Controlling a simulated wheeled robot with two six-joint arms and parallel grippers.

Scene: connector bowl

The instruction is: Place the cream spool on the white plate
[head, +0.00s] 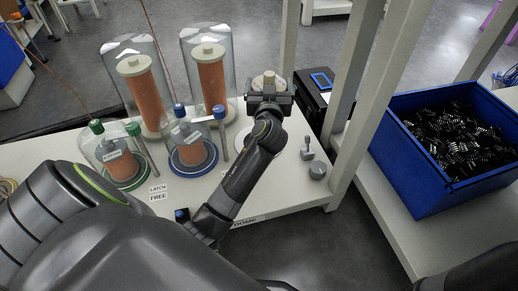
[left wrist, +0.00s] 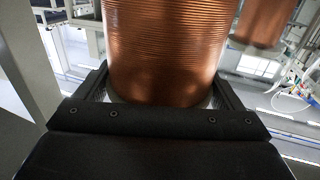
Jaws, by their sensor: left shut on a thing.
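My left gripper (head: 268,98) is shut on the cream spool (head: 268,80). In the head view its cream top shows above the jaws, over the far right part of the white table. In the left wrist view the spool (left wrist: 165,45) is a copper-wound cylinder between the two fingers (left wrist: 162,95), with a pale rim low down. The white plate (head: 279,143) is a round disc on the table, partly hidden behind my left forearm and nearer than the held spool. My right gripper is out of view.
Two tall glass domes over copper spools (head: 146,95) (head: 211,90) stand at the back left. Two smaller domes, with a green base (head: 125,178) and a blue base (head: 194,160), stand before them. Small grey pieces (head: 317,171) lie right of the plate. A blue bin (head: 425,180) stands right.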

